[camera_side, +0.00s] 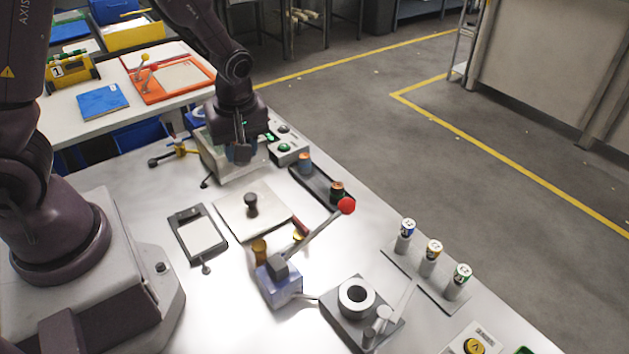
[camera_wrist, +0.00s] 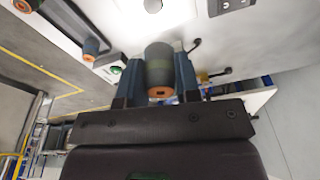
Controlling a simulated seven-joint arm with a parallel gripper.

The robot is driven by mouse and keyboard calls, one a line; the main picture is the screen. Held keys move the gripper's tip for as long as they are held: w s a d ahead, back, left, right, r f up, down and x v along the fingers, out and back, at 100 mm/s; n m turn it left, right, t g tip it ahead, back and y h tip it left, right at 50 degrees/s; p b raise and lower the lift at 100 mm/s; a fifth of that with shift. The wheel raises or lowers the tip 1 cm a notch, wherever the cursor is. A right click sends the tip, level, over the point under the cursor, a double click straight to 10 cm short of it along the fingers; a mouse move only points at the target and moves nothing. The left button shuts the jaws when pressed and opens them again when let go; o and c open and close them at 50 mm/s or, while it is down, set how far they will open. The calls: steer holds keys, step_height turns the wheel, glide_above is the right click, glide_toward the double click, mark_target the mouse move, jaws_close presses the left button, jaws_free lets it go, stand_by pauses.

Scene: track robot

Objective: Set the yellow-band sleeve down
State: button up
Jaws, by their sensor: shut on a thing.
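My gripper (camera_side: 241,150) points down above a pale box-like fixture (camera_side: 222,160) at the back of the table. In the wrist view my gripper (camera_wrist: 161,80) is shut on a grey sleeve (camera_wrist: 160,68) with an orange end and a dull yellowish-green band. The sleeve lies between the two blue-grey fingers. In the side view the fingers mostly hide it, and I cannot tell whether it touches anything below. A dark narrow tray (camera_side: 320,187) holds a blue-grey sleeve (camera_side: 305,163) and a darker sleeve (camera_side: 337,189), both with orange tops.
A red-knobbed lever (camera_side: 346,206) rises near the tray. A rack (camera_side: 417,279) with blue, yellow and green labelled cylinders is at the right.

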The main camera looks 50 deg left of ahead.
steer(key=w+d+n, duration=0.1)
steer(key=w+d, duration=0.1)
steer(key=d, duration=0.1)
steer(key=n, duration=0.1)
glide_above(319, 184)
steer(key=s, duration=0.1)
steer(key=f, duration=0.8)
steer(key=shift+d+f, duration=0.25)
steer(key=shift+f, duration=0.1)
steer(key=shift+w+f, duration=0.35)
steer(key=shift+f, duration=0.1)
steer(key=shift+w+f, duration=0.2)
steer(key=shift+f, duration=1.45)
